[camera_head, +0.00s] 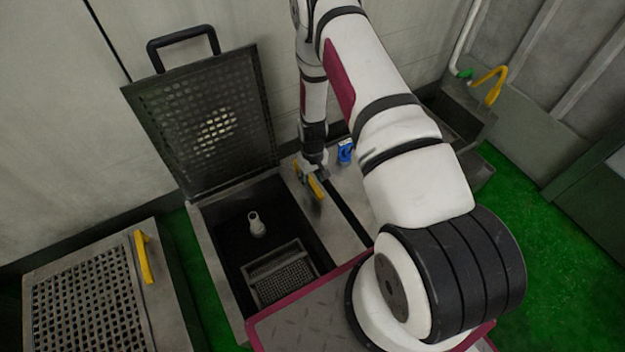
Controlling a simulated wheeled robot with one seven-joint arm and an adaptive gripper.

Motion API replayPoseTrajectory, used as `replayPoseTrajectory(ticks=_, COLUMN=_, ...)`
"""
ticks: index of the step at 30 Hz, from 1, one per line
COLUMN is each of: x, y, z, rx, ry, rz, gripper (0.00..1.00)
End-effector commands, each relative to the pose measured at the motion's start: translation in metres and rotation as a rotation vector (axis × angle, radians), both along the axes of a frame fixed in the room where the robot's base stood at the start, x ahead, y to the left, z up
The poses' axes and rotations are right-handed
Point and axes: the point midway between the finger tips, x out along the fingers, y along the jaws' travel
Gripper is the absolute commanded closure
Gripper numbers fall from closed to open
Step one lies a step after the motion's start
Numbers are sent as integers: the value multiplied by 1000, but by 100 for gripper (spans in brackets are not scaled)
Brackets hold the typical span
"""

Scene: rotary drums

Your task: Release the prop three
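My gripper (312,173) points down at the rim of the open middle drum, right of its opening. A yellow bar (315,187) lies on the rim right at the fingers; it may be the prop, but no label shows. I cannot tell whether the fingers touch it or are closed on it. The drum's perforated lid (205,125) stands raised, tilted back, with a black handle on top. Inside the dark opening are a white bottle-like piece (257,226) and a grey mesh basket (281,276).
A blue part (346,151) sits right of my gripper. Another yellow bar (489,83) stands at the upper right. Green floor (550,230) is clear at right. Walls close the back.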

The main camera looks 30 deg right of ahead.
Motion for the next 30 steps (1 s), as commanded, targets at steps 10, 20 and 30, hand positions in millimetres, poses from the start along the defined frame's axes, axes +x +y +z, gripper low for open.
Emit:
replayPoseTrajectory(ticks=10, x=2, y=0, z=62, rx=-2, ry=-5, rz=0, gripper=62)
replayPoseTrajectory(ticks=20, x=1, y=-1, z=109, rx=-1, ry=-3, rz=0, gripper=62)
replayPoseTrajectory(ticks=30, x=0, y=0, z=116, rx=-1, ry=0, rz=0, gripper=62)
